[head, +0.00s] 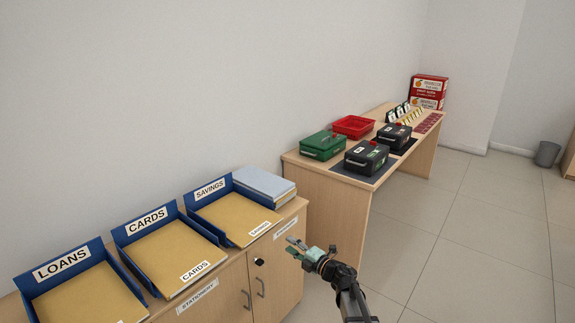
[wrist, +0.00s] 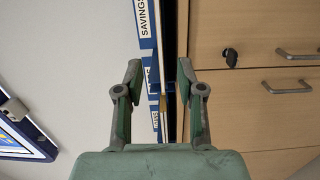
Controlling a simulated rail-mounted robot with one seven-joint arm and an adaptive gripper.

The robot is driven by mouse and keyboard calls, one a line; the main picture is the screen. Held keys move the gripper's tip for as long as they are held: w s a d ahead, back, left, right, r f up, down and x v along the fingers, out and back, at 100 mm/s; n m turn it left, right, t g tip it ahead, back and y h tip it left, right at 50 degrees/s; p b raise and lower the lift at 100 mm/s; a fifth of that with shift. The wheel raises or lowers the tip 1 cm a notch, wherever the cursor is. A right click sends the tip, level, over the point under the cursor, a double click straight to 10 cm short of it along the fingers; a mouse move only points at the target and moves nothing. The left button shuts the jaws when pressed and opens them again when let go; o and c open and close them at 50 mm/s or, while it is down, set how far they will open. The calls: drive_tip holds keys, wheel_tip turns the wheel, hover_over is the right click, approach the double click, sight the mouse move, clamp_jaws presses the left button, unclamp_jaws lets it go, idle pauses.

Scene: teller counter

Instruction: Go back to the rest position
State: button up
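My gripper (head: 296,247) is in the head view at the lower middle, in front of the right end of the cabinet and apart from it. In the wrist view my gripper (wrist: 158,72) shows two fingers spread apart with nothing between them. It is open and empty. My arm reaches up from the bottom edge of the head view.
A wooden cabinet (head: 222,297) at left bears blue trays marked LOANS (head: 82,296), CARDS (head: 172,257) and SAVINGS (head: 231,216), and a paper stack (head: 264,183). A desk (head: 325,203) behind holds boxes.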

drive_tip(key=w+d+f+m+t+h, duration=0.1)
drive_tip(key=d+f+m+h, duration=0.3)
drive_tip(key=d+m+h, duration=0.25)
drive_tip(key=w+d+f+m+t+h, duration=0.1)
drive_tip(key=d+f+m+t+h, duration=0.1)
drive_tip(key=d+f+m+h, duration=0.35)
drive_tip(key=s+d+f+m+g+h, duration=0.2)
drive_tip(key=s+d+f+m+g, duration=0.25)
drive_tip(key=s+f, duration=0.3)
drive_tip(key=s+d+f+m+g+h, duration=0.3)
drive_tip(key=s+d+f+m, duration=0.2)
drive_tip(key=s+f, duration=0.25)
drive_tip(key=s+a+f+m+g+y+p, duration=0.15)
drive_tip(key=s+f+g, duration=0.25)
drive_tip(key=s, duration=0.7)
drive_tip(key=s+f+m+g, duration=0.2)
drive_tip(key=s+f+g, duration=0.25)
drive_tip(key=s, duration=0.55)
drive_tip(key=s+a+f+m+g+y, duration=0.1)
drive_tip(key=s+a+g, duration=0.1)
drive_tip(key=s, duration=1)
drive_tip(key=s+a+f+m+g+y+p, duration=0.1)
drive_tip(key=s+g, duration=0.3)
drive_tip(key=s, duration=0.9)
drive_tip(key=shift+a, duration=0.7)
drive_tip(key=shift+s, duration=0.1)
